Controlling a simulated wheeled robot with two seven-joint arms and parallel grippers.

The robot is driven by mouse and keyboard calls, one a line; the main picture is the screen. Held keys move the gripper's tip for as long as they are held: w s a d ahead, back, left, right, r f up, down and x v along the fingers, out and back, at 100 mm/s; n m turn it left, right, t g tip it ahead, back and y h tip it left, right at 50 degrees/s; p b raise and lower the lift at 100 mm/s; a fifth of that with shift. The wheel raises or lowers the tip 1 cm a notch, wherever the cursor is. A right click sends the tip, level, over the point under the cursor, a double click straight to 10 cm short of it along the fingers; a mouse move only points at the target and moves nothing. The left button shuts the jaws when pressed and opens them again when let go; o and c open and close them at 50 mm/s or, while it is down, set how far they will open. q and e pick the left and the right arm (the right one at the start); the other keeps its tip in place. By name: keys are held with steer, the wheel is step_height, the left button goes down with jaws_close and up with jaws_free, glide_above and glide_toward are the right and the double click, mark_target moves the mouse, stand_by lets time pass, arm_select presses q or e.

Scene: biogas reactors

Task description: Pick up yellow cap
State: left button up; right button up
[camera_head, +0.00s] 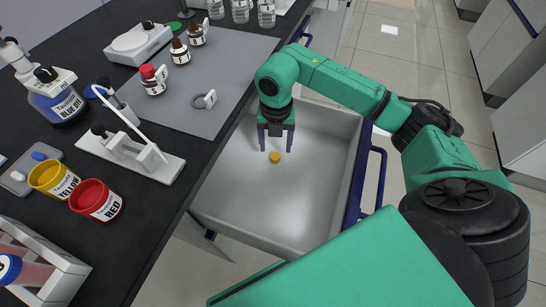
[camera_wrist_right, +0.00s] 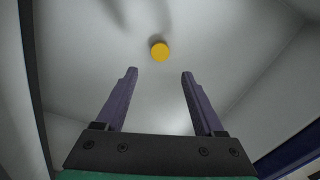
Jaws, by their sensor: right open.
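The yellow cap (camera_head: 275,157) is a small round disc lying on the floor of an open grey drawer (camera_head: 250,210). My right gripper (camera_head: 276,148) reaches down into the drawer, just behind the cap in the head view, with its fingers apart and nothing between them. In the right wrist view the cap (camera_wrist_right: 160,51) lies beyond the fingertips, roughly centred between the two purple fingers of the gripper (camera_wrist_right: 160,73). The cap is fully visible and apart from the fingers. My left gripper is not in view.
The drawer walls surround the gripper, with a blue handle (camera_head: 374,185) on the outer side. The black bench (camera_head: 150,230) to the left carries yellow and red jars, a blue dye bottle, a scale, brown bottles and a rack. The drawer floor around the cap is clear.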

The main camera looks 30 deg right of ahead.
mark_target(275, 160)
step_height(275, 160, down, 6)
steer(key=shift+f, duration=0.15)
jaws_close()
